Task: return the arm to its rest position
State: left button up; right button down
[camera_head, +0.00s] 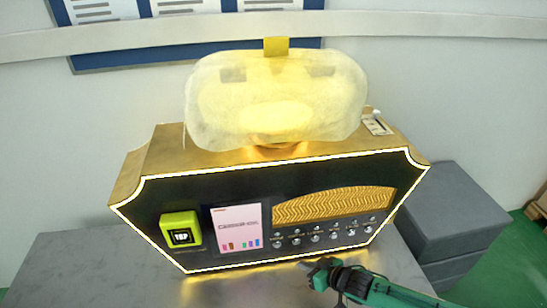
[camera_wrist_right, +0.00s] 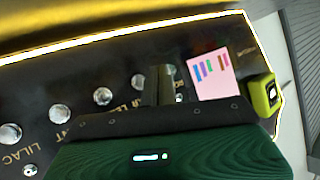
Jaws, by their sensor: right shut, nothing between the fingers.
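My right arm (camera_head: 380,290), green and black, comes in from the lower right in the head view. Its gripper (camera_head: 312,267) is shut and empty, just in front of the lower edge of the vending machine (camera_head: 190,159). In the right wrist view the gripper (camera_wrist_right: 160,84) points at the dark front panel, with silver buttons (camera_wrist_right: 103,96) beside it. I cannot tell whether the fingertips touch the panel. My left gripper is not in view.
The machine stands on a grey table (camera_head: 75,262). Its front has a pink-white screen (camera_head: 237,228) and a yellow-green box (camera_head: 181,230). A glowing, pale rounded piece (camera_head: 277,95) sits on top. Dark grey boxes (camera_head: 450,215) stand at the right.

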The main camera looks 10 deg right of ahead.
jog(key=s+a+r+h, duration=0.2)
jog(key=s+a+r, duration=0.2)
jog(key=s+a, duration=0.35)
jog(key=s+d+r+m+g+h, duration=0.25)
jog(key=s+d, duration=0.35)
jog(key=s, duration=0.4)
jog(key=s+d+r+m+g+h, duration=0.1)
jog(key=s+d+r+g+h, duration=0.25)
jog(key=s+d, duration=0.5)
notch_tip(320, 180, down, 32)
jog(key=s+a+g, duration=0.1)
jog(key=s+a, duration=0.1)
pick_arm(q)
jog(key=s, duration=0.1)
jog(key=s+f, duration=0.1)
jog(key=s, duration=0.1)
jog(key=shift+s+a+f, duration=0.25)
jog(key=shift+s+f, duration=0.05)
pick_arm(e)
jog(key=s+d+f, duration=0.2)
jog(key=s+f, duration=0.7)
jog(key=s+d+f+g, duration=0.1)
jog(key=s+d+f, duration=0.1)
jog(key=s+f, duration=0.7)
jog(key=shift+s+f+n, duration=0.35)
jog(key=shift+s, duration=0.25)
